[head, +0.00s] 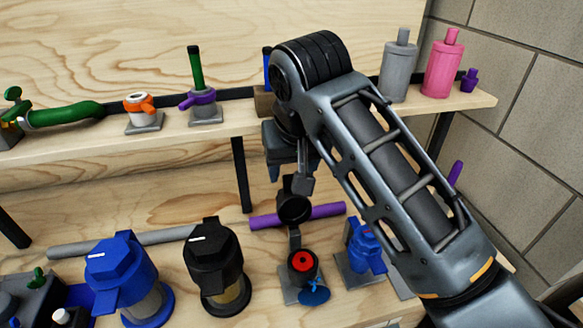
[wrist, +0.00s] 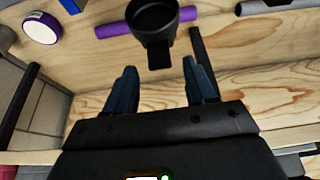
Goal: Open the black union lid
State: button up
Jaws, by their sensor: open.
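The black union lid (head: 294,209) is a round, hollow black cap. It stands raised behind a small black fitting with a red disc (head: 302,262) and a blue handle on a grey base. A black piece links lid and fitting. In the wrist view the lid (wrist: 153,18) shows at the top centre, its tab pointing down toward my gripper (wrist: 159,68). My gripper's two fingers are apart, with nothing held between them. In the head view my gripper (head: 301,184) is just above the lid and partly covers its upper side. I cannot tell whether they touch.
A purple rod (head: 325,212) lies behind the lid. A black filter housing (head: 215,267) and a blue one (head: 123,277) stand left; a blue valve (head: 365,250) stands right. The upper shelf (head: 235,125) holds green, purple, grey and pink parts.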

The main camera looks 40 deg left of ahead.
jog(key=shift+x, duration=0.8)
jog(key=shift+c, duration=0.4)
grip_shut()
